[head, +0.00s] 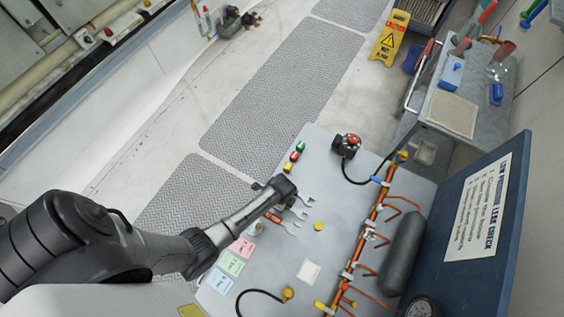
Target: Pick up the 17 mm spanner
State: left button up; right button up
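Several small open-ended spanners lie on the grey worktop under and beside my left gripper. The upper one (306,199), the middle one (300,213) and the lower one (291,228) show their pale jaws pointing right. The lower one has a red-orange handle; the other handles are partly hidden by my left arm. No size marks are readable, so I cannot tell which is the 17 mm spanner. My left gripper (284,190) is over the handle ends of the spanners, seen from above. Its fingers are not clear. My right gripper is out of view.
Red, green and yellow blocks (294,156) lie above the spanners. Pink, green and blue cards (231,263) lie below left. A copper pipe manifold (365,235) and grey cylinder (402,251) stand right. A red-topped device (347,144) sits at the worktop's top edge.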

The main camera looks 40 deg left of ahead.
pick_arm(q)
jog(key=shift+c, duration=0.2)
grip_shut()
jog(key=shift+r, duration=0.1)
